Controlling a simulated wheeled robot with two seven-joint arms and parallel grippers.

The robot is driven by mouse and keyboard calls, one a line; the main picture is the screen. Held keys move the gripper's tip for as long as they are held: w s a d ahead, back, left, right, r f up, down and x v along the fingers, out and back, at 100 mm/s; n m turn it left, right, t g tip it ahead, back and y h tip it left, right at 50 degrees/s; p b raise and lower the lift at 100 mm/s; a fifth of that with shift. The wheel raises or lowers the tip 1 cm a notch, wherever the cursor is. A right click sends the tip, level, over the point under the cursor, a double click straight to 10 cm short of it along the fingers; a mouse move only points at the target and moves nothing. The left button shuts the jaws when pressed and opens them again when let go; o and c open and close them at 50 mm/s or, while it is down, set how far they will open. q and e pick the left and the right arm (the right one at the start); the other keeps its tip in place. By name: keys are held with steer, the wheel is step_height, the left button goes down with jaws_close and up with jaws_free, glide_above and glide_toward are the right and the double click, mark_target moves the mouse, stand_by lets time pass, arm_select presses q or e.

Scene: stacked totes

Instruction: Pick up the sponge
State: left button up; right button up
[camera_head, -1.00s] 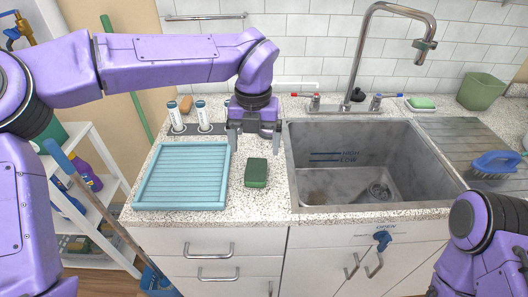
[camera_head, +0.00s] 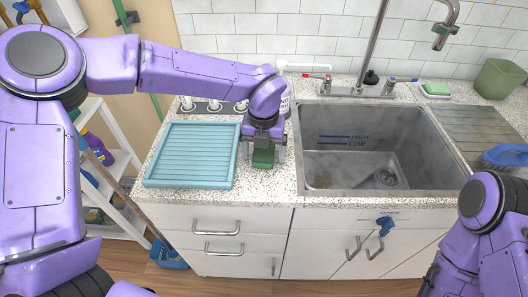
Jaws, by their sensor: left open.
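The dark green sponge (camera_head: 263,159) lies on the speckled counter between the blue drying tray and the sink. My left gripper (camera_head: 264,153) is right above and around it, pointing down. Its jaws are open, one finger to each side of the sponge, and the gripper body hides the sponge's upper part. I cannot tell whether the fingers touch it. My right arm is at the lower right, with only a dark part of its gripper (camera_head: 429,279) showing at the bottom, far from the sponge.
The blue ribbed tray (camera_head: 192,155) is close on the left and the sink (camera_head: 380,150) close on the right. Behind the left arm is a holder with cups (camera_head: 214,106). Another green sponge sits on a white dish (camera_head: 436,90). A blue brush (camera_head: 506,156) lies at the right.

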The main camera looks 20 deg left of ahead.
arm_select(q)
steer(key=c, duration=1.1)
steer(key=shift+r, duration=0.1)
